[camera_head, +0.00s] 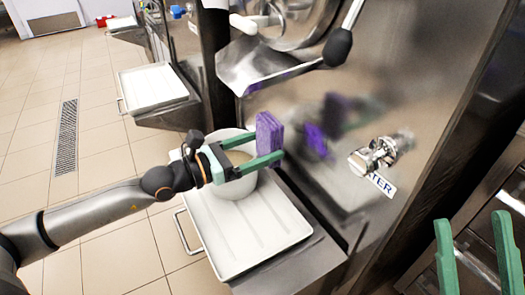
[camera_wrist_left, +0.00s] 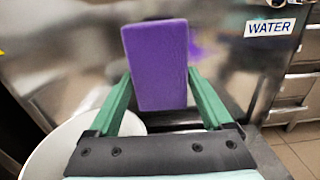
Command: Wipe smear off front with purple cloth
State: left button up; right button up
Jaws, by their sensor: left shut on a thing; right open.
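My left gripper (camera_head: 270,148) is shut on the purple cloth (camera_head: 268,130), a thick pad held upright between its green fingers, over the white pot. In the left wrist view the cloth (camera_wrist_left: 157,65) stands between the fingertips (camera_wrist_left: 160,80), facing the steel front (camera_wrist_left: 75,55). The shiny freezer front (camera_head: 420,75) shows a bright purple patch (camera_head: 316,140) just right of the cloth, with darker purple above it. I cannot tell which is smear and which is reflection. A gap shows between cloth and front. My right gripper (camera_head: 478,250) is open and empty at the lower right.
A white pot (camera_head: 238,185) stands on a white tray (camera_head: 285,228) below the cloth. A steel chute (camera_head: 245,70) and black-knobbed lever (camera_head: 337,46) jut out above. A water tap (camera_head: 375,155) and its label (camera_head: 382,185) are to the right. Tiled floor (camera_head: 100,220) lies left.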

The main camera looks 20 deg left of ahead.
aim_at(304, 131)
pick_arm(q)
jog(key=shift+x, duration=2.8)
jog(key=shift+x, duration=1)
